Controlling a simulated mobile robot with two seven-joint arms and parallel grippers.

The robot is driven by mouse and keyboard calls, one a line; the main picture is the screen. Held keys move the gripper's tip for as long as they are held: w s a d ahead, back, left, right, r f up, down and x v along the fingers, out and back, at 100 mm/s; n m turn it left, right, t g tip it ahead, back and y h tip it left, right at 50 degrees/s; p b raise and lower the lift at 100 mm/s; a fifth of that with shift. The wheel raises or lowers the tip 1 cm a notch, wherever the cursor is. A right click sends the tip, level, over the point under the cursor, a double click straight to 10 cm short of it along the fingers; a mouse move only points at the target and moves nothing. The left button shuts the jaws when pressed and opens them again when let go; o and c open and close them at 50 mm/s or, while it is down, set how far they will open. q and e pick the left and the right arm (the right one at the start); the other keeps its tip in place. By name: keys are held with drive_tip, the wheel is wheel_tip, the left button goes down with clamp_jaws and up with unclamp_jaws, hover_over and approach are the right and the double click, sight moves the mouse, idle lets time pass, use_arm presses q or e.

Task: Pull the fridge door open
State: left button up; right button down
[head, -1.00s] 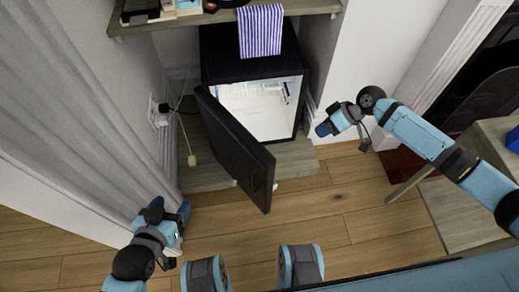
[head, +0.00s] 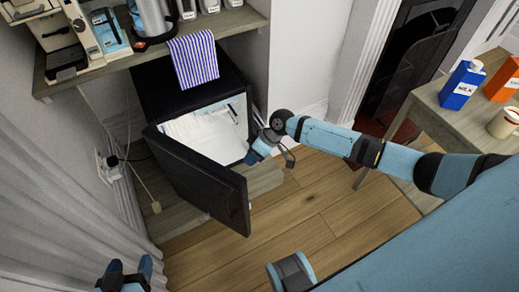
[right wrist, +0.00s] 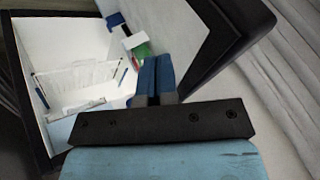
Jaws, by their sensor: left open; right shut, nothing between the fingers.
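The small black fridge (head: 182,86) stands under the counter at left centre in the head view, its white inside lit and showing. Its black door (head: 205,182) is hinged at the left and stands ajar, swung out toward me. My right gripper (head: 252,157) is shut and empty beside the right edge of the fridge opening. In the right wrist view its blue fingers (right wrist: 155,78) point toward the gap between the fridge's inside (right wrist: 75,65) and the door's inner face (right wrist: 172,25). My left gripper (head: 129,270) is open and empty at the lower left, away from the door.
A striped cloth (head: 193,58) hangs from the counter over the fridge top. A coffee machine (head: 60,45) stands on the counter. A wooden table (head: 455,118) with a milk carton (head: 462,86) is at the right. Open wooden floor (head: 320,205) lies in front and right of the fridge.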

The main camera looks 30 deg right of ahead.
sight(238, 176)
drive_tip(key=a, duration=0.1)
drive_tip(key=s+a, duration=0.1)
drive_tip(key=s+a+f, duration=0.1)
drive_tip(key=a, duration=0.1)
drive_tip(key=shift+a+f, duration=0.1)
drive_tip(key=shift+m+t, duration=0.3)
drive_tip(key=shift+m, duration=0.3)
drive_tip(key=s+a+p, duration=0.1)
drive_tip(key=p, duration=0.1)
drive_tip(key=s+a+p, duration=0.1)
drive_tip(key=a+p, duration=0.1)
drive_tip(key=shift+s+a+r, duration=0.2)
drive_tip(key=shift+a+r, duration=0.1)
drive_tip(key=shift+r, duration=0.1)
use_arm(q)
drive_tip(key=r+p, duration=0.1)
drive_tip(key=p, duration=0.1)
drive_tip(key=a+g+y+p, duration=0.1)
drive_tip(key=p, duration=0.2)
drive_tip(key=shift+s+r, duration=0.35)
drive_tip(key=shift+s, duration=0.05)
use_arm(e)
drive_tip(key=s+a+m+t, duration=0.1)
drive_tip(key=s+a, duration=0.2)
drive_tip(key=a, duration=0.6)
drive_tip(key=shift+s+f+m, duration=0.3)
drive_tip(key=shift+s+f, duration=0.05)
drive_tip(key=shift+f, duration=0.05)
